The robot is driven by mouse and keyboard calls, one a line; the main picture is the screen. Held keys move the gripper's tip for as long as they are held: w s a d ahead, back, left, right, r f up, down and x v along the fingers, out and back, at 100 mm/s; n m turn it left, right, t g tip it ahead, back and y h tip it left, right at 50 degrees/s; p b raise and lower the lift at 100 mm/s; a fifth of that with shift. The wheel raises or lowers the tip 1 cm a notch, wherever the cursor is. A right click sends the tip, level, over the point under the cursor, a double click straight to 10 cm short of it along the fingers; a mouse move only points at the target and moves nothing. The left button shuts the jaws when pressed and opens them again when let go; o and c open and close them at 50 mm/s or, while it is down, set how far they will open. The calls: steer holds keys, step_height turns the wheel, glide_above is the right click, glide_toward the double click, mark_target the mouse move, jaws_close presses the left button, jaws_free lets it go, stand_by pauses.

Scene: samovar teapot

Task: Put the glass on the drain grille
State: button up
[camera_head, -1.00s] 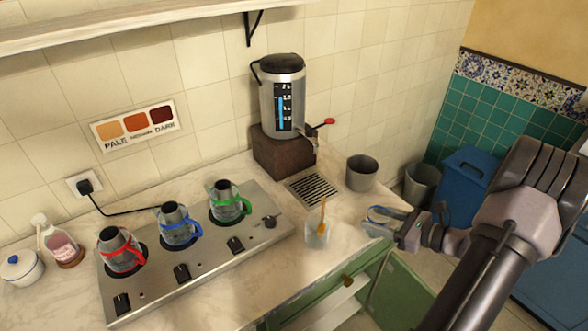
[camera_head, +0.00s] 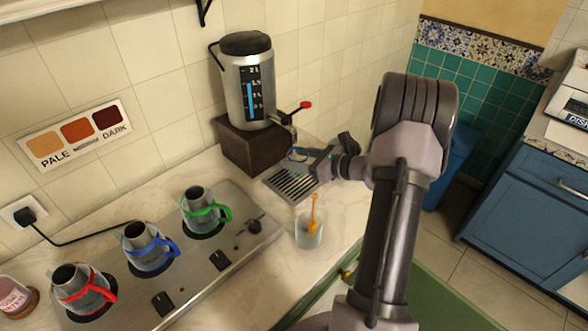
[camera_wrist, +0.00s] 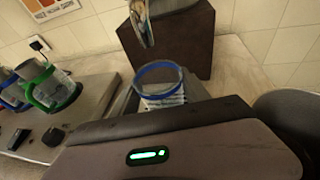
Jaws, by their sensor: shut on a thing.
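The drain grille (camera_head: 285,187) is a slotted metal plate set in the counter in front of the samovar (camera_head: 247,80). My gripper (camera_head: 308,156) is over the grille's far right part, near the tap (camera_head: 285,118). It is shut on a clear glass with a blue rim (camera_head: 297,155). The glass also shows in the wrist view (camera_wrist: 160,98), upright just beyond my gripper body, with the grille partly around it. My gripper hides its lower part, so I cannot tell whether it touches the grille.
A second glass with an orange spoon (camera_head: 309,232) stands on the counter in front of the grille. The samovar's dark block (camera_head: 252,147) is behind. A steel hob (camera_head: 215,250) with several jugs lies to the left.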

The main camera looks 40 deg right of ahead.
steer(key=shift+w+a, duration=0.25)
steer(key=shift+w, duration=0.5)
steer(key=shift+s+f+b, duration=0.1)
steer(key=shift+f+b, duration=1.15)
steer(key=shift+f, duration=0.7)
steer(key=o, duration=1.4)
steer(key=shift+r, duration=0.1)
steer(key=shift+r, duration=0.1)
steer(key=p+v, duration=0.3)
steer(key=v, duration=0.8)
steer(key=shift+d+r+p, duration=0.1)
steer(key=shift+r+p, duration=0.05)
steer(key=shift+p, duration=0.25)
steer(key=shift+s, duration=0.5)
steer(key=shift+d, duration=0.1)
